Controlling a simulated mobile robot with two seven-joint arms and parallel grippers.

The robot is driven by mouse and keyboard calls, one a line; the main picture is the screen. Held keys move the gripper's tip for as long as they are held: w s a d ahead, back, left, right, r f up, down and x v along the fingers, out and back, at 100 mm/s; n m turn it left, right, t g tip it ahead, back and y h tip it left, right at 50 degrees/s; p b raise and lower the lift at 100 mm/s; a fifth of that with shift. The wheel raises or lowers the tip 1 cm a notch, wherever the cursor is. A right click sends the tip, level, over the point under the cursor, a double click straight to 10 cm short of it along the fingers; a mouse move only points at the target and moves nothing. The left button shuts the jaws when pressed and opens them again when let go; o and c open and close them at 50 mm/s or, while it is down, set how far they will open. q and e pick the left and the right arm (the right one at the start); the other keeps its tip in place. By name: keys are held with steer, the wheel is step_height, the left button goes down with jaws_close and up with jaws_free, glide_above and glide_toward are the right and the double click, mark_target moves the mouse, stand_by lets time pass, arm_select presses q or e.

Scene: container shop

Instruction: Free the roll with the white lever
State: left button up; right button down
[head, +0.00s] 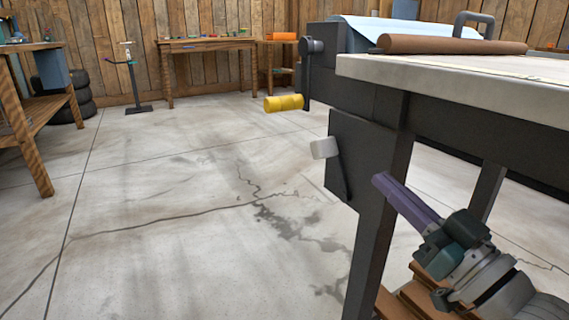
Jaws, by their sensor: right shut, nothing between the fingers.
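The white lever (325,148) is a short pale block that sticks out to the left from a dark plate (355,160) at the end of the workbench. My right gripper (383,182), with long purple fingers, is shut and empty. In the picture it is right of and below the lever, apart from it. A brown roll (450,45) lies across the bench top. I cannot tell from this view what holds the roll. My left gripper is not in view.
The bench top (440,75) overhangs on the right, with a dark leg (366,260) below. Brown wooden pieces (410,300) are low at the right. The concrete floor (170,230) on the left is clear.

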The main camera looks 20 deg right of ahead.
stand_by(0.4)
steer(key=s+a+f+g, duration=0.3)
steer(key=a+f+g, duration=0.5)
steer(key=a, duration=0.1)
steer(key=s+a+n+g+h, duration=0.1)
steer(key=s+a+g, duration=0.2)
steer(key=s+g, duration=1)
steer(key=s+r+t+p, duration=0.2)
steer(key=r+p, duration=4.1)
steer(key=s+r+t+p, duration=0.1)
steer(key=s+r+p, duration=0.2)
steer(key=r+p, duration=4)
steer(key=shift+s+d+r+t+h, duration=0.2)
steer(key=shift+d+t+h, duration=0.1)
steer(key=shift+d+t, duration=0.1)
